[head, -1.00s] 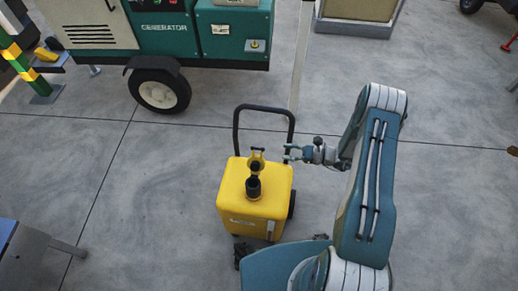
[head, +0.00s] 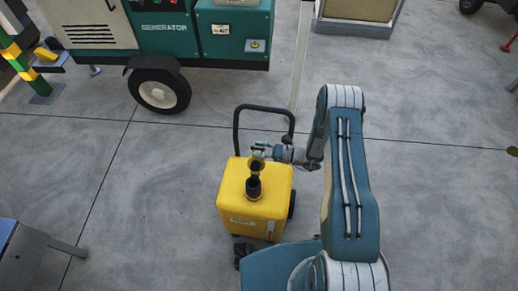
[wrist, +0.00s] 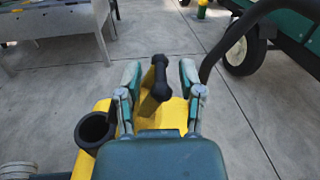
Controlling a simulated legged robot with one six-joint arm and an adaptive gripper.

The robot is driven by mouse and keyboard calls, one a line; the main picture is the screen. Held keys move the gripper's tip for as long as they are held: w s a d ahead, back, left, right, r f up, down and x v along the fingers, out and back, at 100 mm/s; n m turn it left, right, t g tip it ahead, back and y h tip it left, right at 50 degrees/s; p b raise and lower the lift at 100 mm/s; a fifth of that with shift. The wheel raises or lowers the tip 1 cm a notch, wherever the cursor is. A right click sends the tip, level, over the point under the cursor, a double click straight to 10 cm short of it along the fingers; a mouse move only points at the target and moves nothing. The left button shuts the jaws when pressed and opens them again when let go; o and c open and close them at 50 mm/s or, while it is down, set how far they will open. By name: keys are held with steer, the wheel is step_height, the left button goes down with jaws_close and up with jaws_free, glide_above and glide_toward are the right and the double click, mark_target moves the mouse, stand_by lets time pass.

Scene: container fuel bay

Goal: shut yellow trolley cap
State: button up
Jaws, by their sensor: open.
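The yellow trolley (head: 236,205) stands on the floor in the middle of the head view, with a black handle behind it. Its black filler neck (head: 254,189) rises from the top; in the wrist view the neck (wrist: 93,131) is open, its dark mouth uncovered. The yellow cap with a black bar along its edge (wrist: 158,84) stands raised beside the neck. My gripper (wrist: 160,74) is open, with one finger on each side of the cap. Gaps show between fingers and cap. In the head view my gripper (head: 264,150) partly hides the cap.
The trolley's black handle (head: 236,130) arches close to my gripper. A green generator (head: 165,35) on wheels stands at the back left. A grey bench (head: 25,255) is at the lower left. The floor around the trolley is mostly clear.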

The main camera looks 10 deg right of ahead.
jaws_close()
